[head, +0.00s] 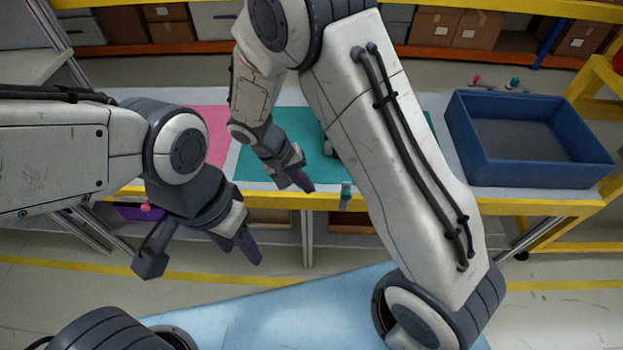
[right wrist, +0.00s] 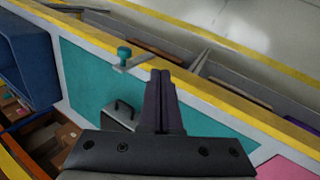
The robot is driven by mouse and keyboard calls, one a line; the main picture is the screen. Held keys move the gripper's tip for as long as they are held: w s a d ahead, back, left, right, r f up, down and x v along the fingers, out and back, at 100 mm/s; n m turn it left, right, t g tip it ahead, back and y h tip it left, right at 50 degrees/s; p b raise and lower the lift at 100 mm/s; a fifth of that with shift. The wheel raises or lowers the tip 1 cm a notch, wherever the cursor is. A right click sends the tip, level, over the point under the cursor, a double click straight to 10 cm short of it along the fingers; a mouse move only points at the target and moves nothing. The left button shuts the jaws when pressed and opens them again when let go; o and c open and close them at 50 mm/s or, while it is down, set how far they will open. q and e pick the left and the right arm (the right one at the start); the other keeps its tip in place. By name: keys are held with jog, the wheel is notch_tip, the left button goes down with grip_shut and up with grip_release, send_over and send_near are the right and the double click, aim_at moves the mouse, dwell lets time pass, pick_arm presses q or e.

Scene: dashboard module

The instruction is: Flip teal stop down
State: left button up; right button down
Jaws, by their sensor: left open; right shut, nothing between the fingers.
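The teal stop (head: 346,192) stands at the front edge of the table, on the teal mat's side. In the right wrist view the stop (right wrist: 124,54) shows a teal knob pointing up, with a flat grey metal piece at its foot. My right gripper (head: 307,186) is shut and empty, just left of the stop in the head view and apart from it. In the right wrist view its fingertips (right wrist: 161,76) are right of and below the knob. My left gripper (head: 248,250) is open and empty, in front of the table and further left.
A blue bin (head: 530,178) stands on the table's right. A pink stop (head: 146,206) is at the front edge on the left; a pink (head: 476,79) and a teal one (head: 515,82) are at the back. A dark-handled grey object (right wrist: 122,112) sits on the teal mat (right wrist: 86,80).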

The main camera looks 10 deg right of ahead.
jog(key=s+d+f, duration=0.1)
jog(key=d+f, duration=0.3)
jog(key=d, duration=0.2)
jog(key=shift+d+f+p, duration=0.3)
jog(key=shift+f+p, duration=0.1)
